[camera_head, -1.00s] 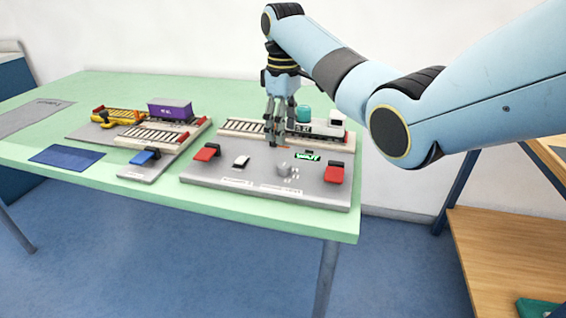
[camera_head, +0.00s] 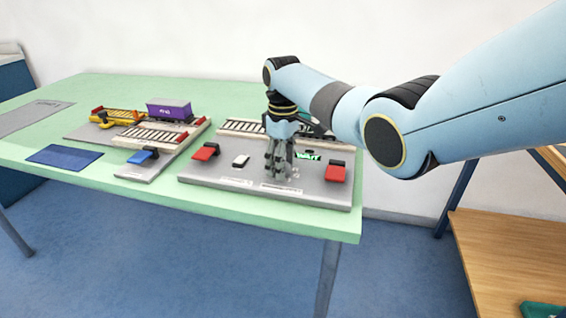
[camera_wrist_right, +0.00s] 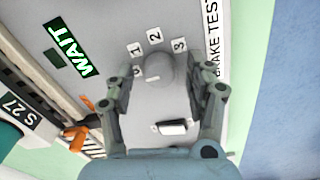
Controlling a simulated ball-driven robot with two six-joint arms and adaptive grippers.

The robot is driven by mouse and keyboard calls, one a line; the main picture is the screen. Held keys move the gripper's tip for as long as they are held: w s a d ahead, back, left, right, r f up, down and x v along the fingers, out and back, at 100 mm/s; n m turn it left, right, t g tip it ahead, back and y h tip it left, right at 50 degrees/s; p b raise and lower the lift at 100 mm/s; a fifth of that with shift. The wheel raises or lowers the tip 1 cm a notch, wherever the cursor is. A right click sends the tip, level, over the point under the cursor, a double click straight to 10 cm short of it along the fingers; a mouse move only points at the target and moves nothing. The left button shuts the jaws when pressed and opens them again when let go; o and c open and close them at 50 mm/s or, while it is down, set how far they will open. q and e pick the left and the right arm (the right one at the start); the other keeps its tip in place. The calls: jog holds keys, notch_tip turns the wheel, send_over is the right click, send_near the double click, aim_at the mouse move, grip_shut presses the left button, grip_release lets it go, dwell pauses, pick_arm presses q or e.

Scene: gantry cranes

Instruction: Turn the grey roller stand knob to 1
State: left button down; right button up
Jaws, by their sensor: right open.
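The grey roller stand knob (camera_wrist_right: 158,72) is a round knob on the grey panel (camera_wrist_right: 185,35) in the right wrist view. The labels 0, 1, 2 and 3 curve around one side of it. A faint pale mark shows on the knob, but I cannot tell for certain which label it points at. My right gripper (camera_wrist_right: 164,94) is open, with one finger on each side of the knob and visible gaps. In the head view my right gripper (camera_head: 279,167) points down over the panel and hides the knob. My left gripper is not in view.
A green WAIT display (camera_wrist_right: 66,46) and a white switch (camera_wrist_right: 172,127) lie near the knob. An orange piece (camera_wrist_right: 76,136) is close to one finger. A purple container (camera_head: 169,110) stands farther left.

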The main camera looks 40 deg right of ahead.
jog(key=shift+c, duration=0.3)
grip_shut()
jog(key=shift+r+m+p, duration=0.2)
jog(key=shift+m+p, duration=1.45)
jog(key=shift+m, duration=0.45)
jog(key=m+p, duration=0.1)
jog(key=m, duration=0.1)
jog(key=shift+m, duration=0.3)
jog(key=shift+d+f+m+p, duration=0.15)
jog(key=shift+m+p, duration=0.25)
jog(key=shift+m, duration=1)
